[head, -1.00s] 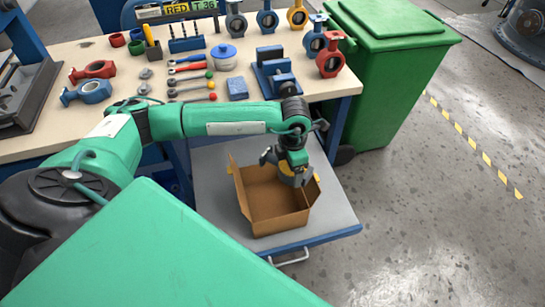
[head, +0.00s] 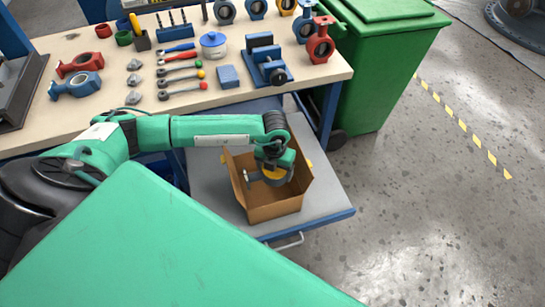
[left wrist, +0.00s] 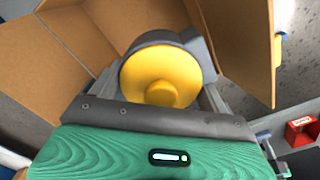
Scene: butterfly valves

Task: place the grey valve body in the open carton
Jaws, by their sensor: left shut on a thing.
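The grey valve body (head: 252,182) with a yellow disc is held in my left gripper (head: 268,178). In the left wrist view, the grey ring and yellow face of the valve body (left wrist: 160,78) sit between the fingers, and the gripper is shut on it. The open carton (head: 275,209) is brown, with its flaps up. The valve body is at the carton's mouth, within its walls as seen from above; whether it touches the floor I cannot tell. Carton walls (left wrist: 38,55) surround it in the left wrist view. My right gripper is not in view.
The carton stands on a grey shelf with a blue edge (head: 328,221). The workbench (head: 120,110) behind holds tools, a blue vise (head: 266,62) and several coloured valves. A green bin (head: 375,70) stands at the right.

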